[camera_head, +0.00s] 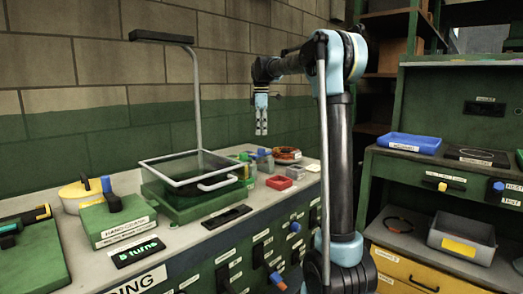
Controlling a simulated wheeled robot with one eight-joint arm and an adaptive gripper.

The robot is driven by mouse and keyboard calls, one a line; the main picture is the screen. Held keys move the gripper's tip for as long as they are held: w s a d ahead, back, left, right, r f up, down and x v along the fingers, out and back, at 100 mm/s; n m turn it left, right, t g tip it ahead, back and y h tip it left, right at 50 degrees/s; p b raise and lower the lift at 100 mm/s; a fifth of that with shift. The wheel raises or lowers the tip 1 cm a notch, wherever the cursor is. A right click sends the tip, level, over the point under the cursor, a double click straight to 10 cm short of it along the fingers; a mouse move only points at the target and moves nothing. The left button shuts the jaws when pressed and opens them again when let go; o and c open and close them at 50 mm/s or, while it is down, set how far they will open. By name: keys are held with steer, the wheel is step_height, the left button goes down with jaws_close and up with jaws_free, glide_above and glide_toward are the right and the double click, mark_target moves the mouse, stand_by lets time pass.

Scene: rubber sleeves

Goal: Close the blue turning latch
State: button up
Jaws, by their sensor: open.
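Several blue turning parts show, and I cannot tell for sure which is the blue turning latch. A blue knob (295,226) sits on the labelled green front below the bench top. Another blue knob (498,187) is on the green cabinet at the right. A blue-topped handle (110,194) stands on the green hand-crank box at the left. My gripper (261,132) hangs fingers down above the back of the bench, apart from all of these. It is open and empty, small in the view.
A framed clear lid (188,165) on a green box and a tall lamp post stand on the bench. A blue tray (409,142) sits on the right cabinet. My arm hides part of the gap between bench and cabinet.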

mark_target(263, 152)
step_height(263, 152, down, 9)
steer(key=shift+f, duration=0.1)
stand_by(0.3)
steer(key=c, duration=1.1)
